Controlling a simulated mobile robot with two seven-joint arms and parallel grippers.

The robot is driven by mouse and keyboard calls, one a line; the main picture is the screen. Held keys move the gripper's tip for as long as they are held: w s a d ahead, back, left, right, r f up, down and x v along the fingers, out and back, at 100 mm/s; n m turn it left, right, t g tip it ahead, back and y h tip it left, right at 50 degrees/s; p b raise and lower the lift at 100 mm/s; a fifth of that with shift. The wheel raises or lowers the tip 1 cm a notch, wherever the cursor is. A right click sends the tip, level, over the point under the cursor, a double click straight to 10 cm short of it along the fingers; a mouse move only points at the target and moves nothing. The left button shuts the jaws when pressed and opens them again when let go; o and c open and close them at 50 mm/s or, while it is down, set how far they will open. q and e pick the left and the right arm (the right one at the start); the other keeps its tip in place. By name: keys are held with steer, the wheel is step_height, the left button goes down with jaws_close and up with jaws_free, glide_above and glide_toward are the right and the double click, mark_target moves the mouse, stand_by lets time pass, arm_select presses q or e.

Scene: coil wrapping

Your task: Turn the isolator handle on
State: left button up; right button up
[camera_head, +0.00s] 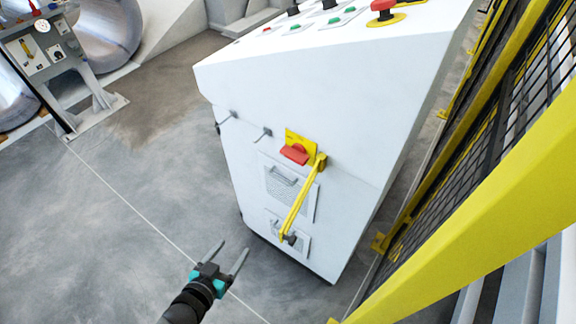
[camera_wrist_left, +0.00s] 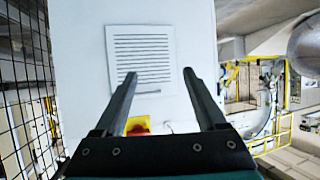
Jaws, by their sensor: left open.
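The isolator handle (camera_head: 295,154) is a red knob on a yellow plate (camera_head: 301,138), on the front face of the white control cabinet (camera_head: 330,90). In the left wrist view the red and yellow isolator (camera_wrist_left: 138,126) shows small between my fingers, partly hidden by the gripper body. My left gripper (camera_head: 232,249) is open and empty, below and left of the handle and apart from it in the head view. Its two fingers also show spread in the left wrist view (camera_wrist_left: 160,74), before a louvred vent (camera_wrist_left: 141,58). My right gripper is not in view.
A yellow bar (camera_head: 303,199) slants down the cabinet front beside the isolator. Small dark latches stick out left of it. A yellow-framed mesh fence (camera_head: 470,190) stands close on the right. Grey floor (camera_head: 110,230) is clear on the left. Buttons sit on the cabinet top.

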arm_select(q)
steer(key=shift+o, duration=1.4)
steer(key=w+d+r+m+t+h+b, duration=0.1)
steer(key=w+d+r+t+h, duration=0.1)
steer(key=r, duration=0.7)
steer(key=shift+w+d+t+h, duration=0.3)
steer(key=shift+w+h, duration=0.2)
steer(key=shift+w, duration=0.45)
steer(key=shift+o, duration=0.4)
step_height(320, 180, up, 6)
steer(key=d+m+h, duration=0.2)
steer(key=h, duration=0.1)
steer(key=shift+w+d+r+t+b, duration=0.2)
steer(key=shift+w+t+b, duration=0.1)
steer(key=shift+t+b, duration=0.1)
steer(key=b, duration=0.2)
glide_toward(291, 159)
steer(key=x, duration=0.9)
steer(key=shift+a, duration=0.1)
steer(key=shift+c, duration=0.2)
steer(key=c, duration=1)
